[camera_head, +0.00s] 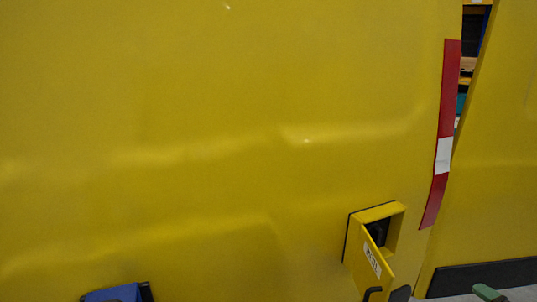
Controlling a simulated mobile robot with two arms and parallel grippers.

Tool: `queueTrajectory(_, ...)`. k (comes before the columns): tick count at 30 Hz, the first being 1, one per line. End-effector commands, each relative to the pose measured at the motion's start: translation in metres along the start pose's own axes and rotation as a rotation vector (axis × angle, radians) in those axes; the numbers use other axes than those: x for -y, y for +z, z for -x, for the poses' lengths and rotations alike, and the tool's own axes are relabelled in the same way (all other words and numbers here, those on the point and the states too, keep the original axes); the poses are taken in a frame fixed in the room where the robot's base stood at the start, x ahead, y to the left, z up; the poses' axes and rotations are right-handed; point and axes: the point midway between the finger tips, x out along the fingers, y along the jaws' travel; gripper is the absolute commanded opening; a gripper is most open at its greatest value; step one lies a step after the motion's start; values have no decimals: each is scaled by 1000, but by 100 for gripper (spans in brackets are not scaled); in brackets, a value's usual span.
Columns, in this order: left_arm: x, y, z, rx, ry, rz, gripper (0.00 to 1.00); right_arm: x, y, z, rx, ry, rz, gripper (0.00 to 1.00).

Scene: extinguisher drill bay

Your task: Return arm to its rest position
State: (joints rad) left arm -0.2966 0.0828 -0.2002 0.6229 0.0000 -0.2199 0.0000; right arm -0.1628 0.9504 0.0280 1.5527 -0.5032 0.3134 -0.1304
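Neither of my grippers can be made out in the head view. A small yellow box (397,235) with a dark opening is set on the large yellow panel (200,100) at the lower right. Its yellow door (368,263) stands open and carries a white label that I cannot read clearly. A black bent piece (373,293) shows at the door's lower end, and a dark grey piece (400,294) is just right of it. Both are cut off by the bottom edge, and I cannot tell what they are.
A red strip with a white band (443,155) runs along the panel's right edge. Behind a narrow gap, shelves (466,80) show. A blue and black object (117,293) at the bottom left and a green one (487,292) at the bottom right are cut off.

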Motion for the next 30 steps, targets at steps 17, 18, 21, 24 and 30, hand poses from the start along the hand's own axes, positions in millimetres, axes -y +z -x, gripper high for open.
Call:
queueTrajectory(17,-1,4,0,7,1,1,43,204,157,153,685,-395,-339,96)
queueTrajectory(18,-1,4,0,7,2,1,43,218,168,175,752,-426,-359,96)
queueTrajectory(21,-2,4,0,6,3,2,43,250,189,232,918,-502,-397,96)
queueTrajectory(24,-3,4,0,6,4,2,43,273,205,293,1084,-569,-425,96)
queueTrajectory(30,-4,4,0,6,4,2,43,296,222,414,1402,-678,-442,96)
